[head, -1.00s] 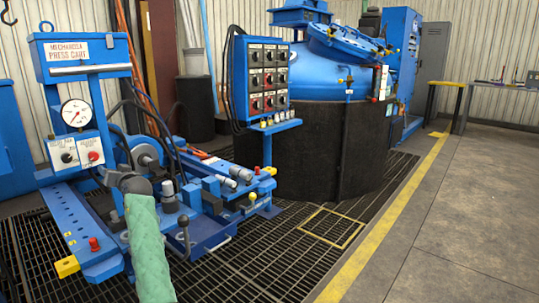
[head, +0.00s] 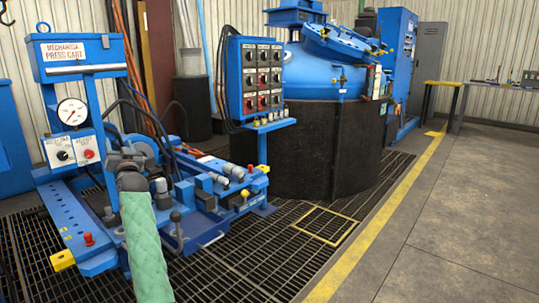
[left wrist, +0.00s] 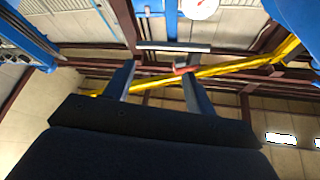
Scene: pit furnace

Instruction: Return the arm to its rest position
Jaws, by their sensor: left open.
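My left arm, in a green sleeve (head: 146,245), rises from the bottom of the head view toward the blue press cart. My left gripper (head: 127,160) is dark and small at its far end, in front of the cart's machinery; its fingers are hard to make out there. In the left wrist view the left gripper (left wrist: 160,68) has two separate fingers with nothing between them, so it is open and empty. That view looks upward at ceiling beams and part of a blue frame with a gauge. My right gripper is in neither view.
The press cart (head: 75,222) with its gauge (head: 72,112) stands close around my left arm. A control box (head: 255,78) and the pit furnace (head: 325,150) stand behind. A yellow-framed grate (head: 325,224) lies in the floor. Bare concrete (head: 450,220) is free on the right.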

